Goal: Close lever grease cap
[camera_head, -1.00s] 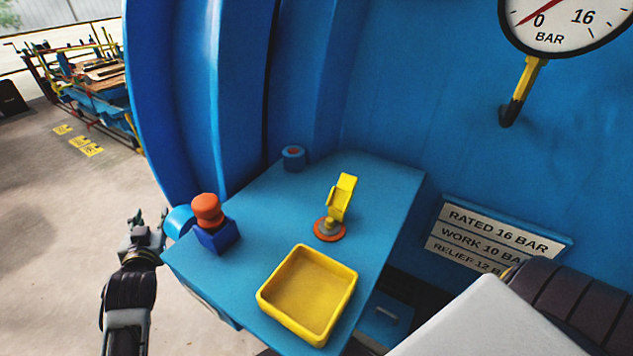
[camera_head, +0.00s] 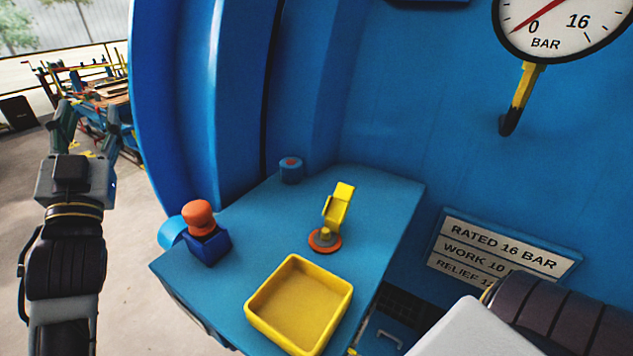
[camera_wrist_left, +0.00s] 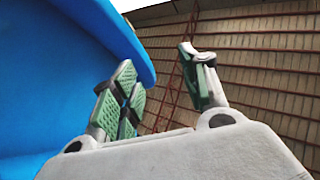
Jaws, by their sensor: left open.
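A yellow lever (camera_head: 338,207) stands raised and tilted on a small grey post with an orange ring base (camera_head: 324,241). It is on the blue shelf (camera_head: 385,200), and I take it for the lever of the grease cap. My left gripper (camera_head: 88,118) is raised at the far left of the head view, well away from the lever and outside the shelf. Its fingers are apart and empty. In the left wrist view the green-padded fingers (camera_wrist_left: 160,90) are spread, with no lever in sight. My right gripper is out of view.
A yellow tray (camera_head: 262,310) sits at the shelf's front. An orange knob on a blue block (camera_head: 207,245) stands at the left edge. A small blue cylinder (camera_head: 291,171) is at the back. The blue vessel wall (camera_head: 420,110) rises behind, with a gauge (camera_head: 560,28).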

